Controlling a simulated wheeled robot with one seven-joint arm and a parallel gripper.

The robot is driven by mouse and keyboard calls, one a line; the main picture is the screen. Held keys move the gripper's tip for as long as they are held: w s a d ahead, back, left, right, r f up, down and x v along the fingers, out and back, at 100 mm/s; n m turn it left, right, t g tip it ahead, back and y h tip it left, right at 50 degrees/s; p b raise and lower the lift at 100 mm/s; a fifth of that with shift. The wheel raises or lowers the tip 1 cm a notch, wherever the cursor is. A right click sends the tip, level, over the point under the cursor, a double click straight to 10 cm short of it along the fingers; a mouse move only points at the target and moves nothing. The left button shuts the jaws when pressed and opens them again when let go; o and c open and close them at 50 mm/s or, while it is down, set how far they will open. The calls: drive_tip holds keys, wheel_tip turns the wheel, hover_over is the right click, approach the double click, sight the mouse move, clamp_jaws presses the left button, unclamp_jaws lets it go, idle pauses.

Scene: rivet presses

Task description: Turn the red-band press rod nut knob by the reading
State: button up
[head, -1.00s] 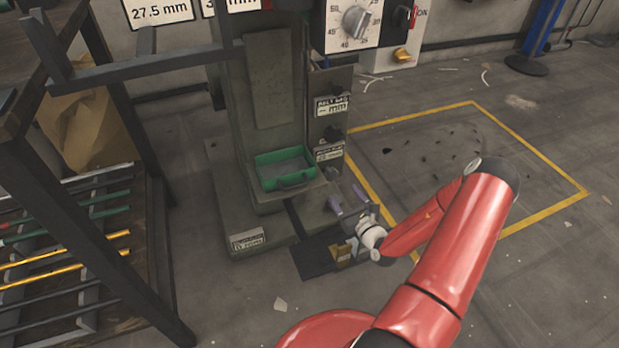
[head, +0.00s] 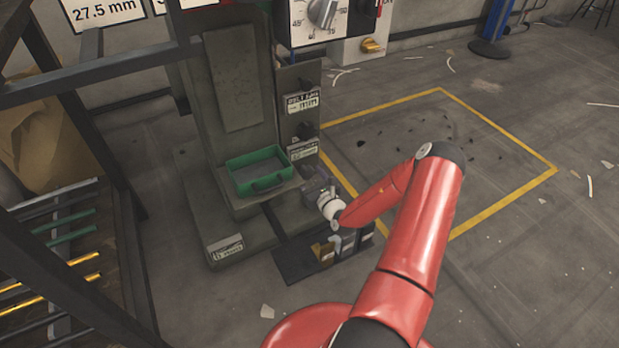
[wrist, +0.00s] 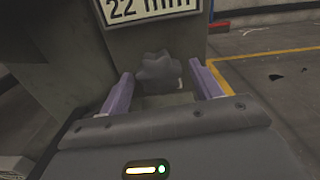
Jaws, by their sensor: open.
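The press (head: 240,90) is a dark grey machine standing left of centre in the head view. In the wrist view a dark lobed knob (wrist: 158,72) sits just below a white plate reading 22 mm (wrist: 150,8). My gripper (wrist: 160,88) is open, with one purple finger on each side of the knob; whether they touch it I cannot tell. In the head view my gripper (head: 312,182) is low at the press's right side, below the lower label plate (head: 303,151), and hides that knob. I cannot make out a red band.
A green tray (head: 258,172) sits on the press ledge. A dark plate with small blocks (head: 325,252) lies on the floor below my gripper. A rack with rods (head: 60,250) stands at left. A dial box (head: 322,20) is above. Open floor lies right.

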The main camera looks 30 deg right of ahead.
drive_tip(key=c, duration=1)
drive_tip(key=shift+m+p, duration=0.3)
drive_tip(key=shift+p, duration=0.05)
drive_tip(key=m+p, duration=0.3)
drive_tip(key=shift+r, duration=0.2)
drive_tip(key=m+p, duration=0.3)
drive_tip(key=m, duration=0.2)
drive_tip(key=shift+a+m, duration=0.1)
drive_tip(key=shift+m, duration=0.3)
drive_tip(key=m+p, duration=0.1)
drive_tip(key=m, duration=0.5)
drive_tip(key=shift+f+p, duration=0.1)
drive_tip(key=shift+p, duration=0.3)
drive_tip(key=m, duration=0.7)
drive_tip(key=shift+p, duration=0.35)
